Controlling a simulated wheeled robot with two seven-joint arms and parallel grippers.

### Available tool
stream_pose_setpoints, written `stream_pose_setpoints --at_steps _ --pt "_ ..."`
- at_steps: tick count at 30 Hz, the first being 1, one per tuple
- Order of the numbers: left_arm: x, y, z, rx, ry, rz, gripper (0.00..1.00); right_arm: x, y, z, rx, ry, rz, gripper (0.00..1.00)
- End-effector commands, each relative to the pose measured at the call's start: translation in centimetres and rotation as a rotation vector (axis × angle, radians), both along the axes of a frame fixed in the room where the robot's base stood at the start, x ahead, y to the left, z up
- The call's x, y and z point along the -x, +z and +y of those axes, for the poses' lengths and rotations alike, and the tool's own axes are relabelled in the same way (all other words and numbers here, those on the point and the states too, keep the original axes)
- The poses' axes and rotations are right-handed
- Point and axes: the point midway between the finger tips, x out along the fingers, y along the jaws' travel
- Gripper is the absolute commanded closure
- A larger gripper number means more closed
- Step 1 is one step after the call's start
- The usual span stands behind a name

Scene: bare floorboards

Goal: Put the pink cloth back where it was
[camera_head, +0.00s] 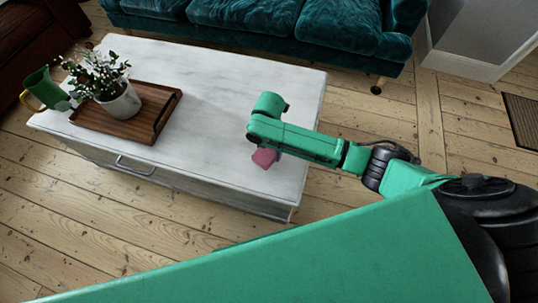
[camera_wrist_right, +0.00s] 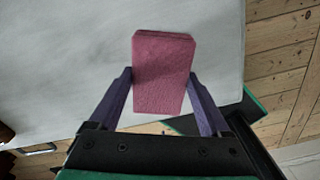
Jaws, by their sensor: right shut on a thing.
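The pink cloth (camera_head: 264,158) is a small folded block. It shows below my right gripper in the head view, over the near right part of the white table (camera_head: 222,113). In the right wrist view the cloth (camera_wrist_right: 163,70) sits between the two purple fingers of my right gripper (camera_wrist_right: 162,80), which is shut on its sides. The white tabletop lies behind it; whether the cloth touches the top cannot be told. The arm hides part of the cloth in the head view. My left gripper is not in view.
A wooden tray (camera_head: 160,115) holds a potted plant (camera_head: 122,103) on the table's left side. A green jug (camera_head: 42,90) stands at the left end. A teal sofa (camera_head: 250,20) is behind. The tabletop between tray and right arm is clear.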

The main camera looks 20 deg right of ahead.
Motion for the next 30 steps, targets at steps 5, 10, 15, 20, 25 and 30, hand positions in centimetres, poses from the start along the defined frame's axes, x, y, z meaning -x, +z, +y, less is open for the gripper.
stream_pose_setpoints --at_steps 5,10,15,20,25,30 --pt "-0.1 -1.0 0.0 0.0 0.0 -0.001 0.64 0.1 -3.4 0.0 0.001 0.0 0.003 0.71" --pt "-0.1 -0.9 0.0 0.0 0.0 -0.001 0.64 0.1 -3.3 0.0 0.0 0.0 0.002 0.71" --pt "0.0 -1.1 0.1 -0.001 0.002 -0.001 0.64 0.1 -3.7 0.0 0.0 0.0 0.002 0.71" --pt "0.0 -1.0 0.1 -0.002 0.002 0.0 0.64 0.1 -3.6 0.0 0.0 0.0 0.002 0.0" --pt "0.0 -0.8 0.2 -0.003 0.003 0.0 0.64 0.1 -3.3 0.0 0.0 0.0 0.002 0.0" --pt "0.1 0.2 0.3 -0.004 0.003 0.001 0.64 0.0 -0.2 0.0 -0.001 0.0 -0.002 0.0"
